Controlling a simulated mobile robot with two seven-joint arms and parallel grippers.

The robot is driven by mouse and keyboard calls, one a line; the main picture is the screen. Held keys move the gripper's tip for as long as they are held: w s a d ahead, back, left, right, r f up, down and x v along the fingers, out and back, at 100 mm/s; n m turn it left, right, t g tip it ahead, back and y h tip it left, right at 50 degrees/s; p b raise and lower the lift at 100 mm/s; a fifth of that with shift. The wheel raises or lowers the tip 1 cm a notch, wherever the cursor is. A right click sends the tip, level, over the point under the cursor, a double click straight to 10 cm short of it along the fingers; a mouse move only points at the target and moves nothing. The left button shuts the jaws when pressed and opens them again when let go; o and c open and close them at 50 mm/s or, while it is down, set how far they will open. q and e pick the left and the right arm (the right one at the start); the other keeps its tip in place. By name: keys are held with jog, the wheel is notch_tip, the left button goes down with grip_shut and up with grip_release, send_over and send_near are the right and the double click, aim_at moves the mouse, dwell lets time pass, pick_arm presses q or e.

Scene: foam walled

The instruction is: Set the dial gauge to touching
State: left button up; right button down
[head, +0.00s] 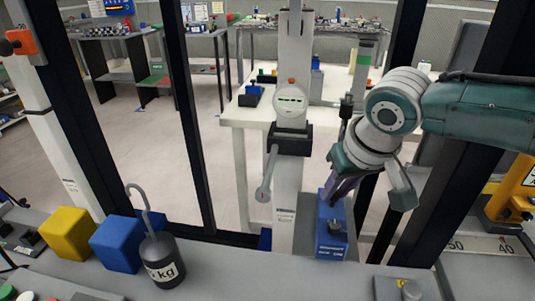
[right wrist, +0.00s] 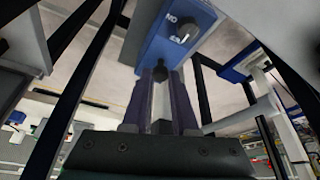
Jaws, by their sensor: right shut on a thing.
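A blue box (head: 331,240) with a dark turning knob stands upright by the pale post at centre. It also shows in the right wrist view (right wrist: 160,45), with a knob (right wrist: 183,30) and white letters on its face. My right gripper (head: 341,188) comes down from above with its purple fingers at the top of this box. In the right wrist view the fingers (right wrist: 161,78) are shut around a small dark stub (right wrist: 160,71) at the box's edge. A round white head (head: 291,101), perhaps the dial gauge, sits on the post. I cannot tell what touches it. My left gripper is out of view.
A grey lever (head: 268,175) hangs from the black clamp on the post. A dark hooked weight (head: 163,262) stands on the grey bench, with a blue cube (head: 116,244) and a yellow cube (head: 67,233) to its left. Dark uprights frame the bench's far side.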

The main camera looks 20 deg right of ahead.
jog(key=shift+w+d, duration=0.25)
jog(key=shift+w, duration=0.15)
jog(key=c, duration=0.7)
grip_release()
jog(key=shift+r, duration=0.1)
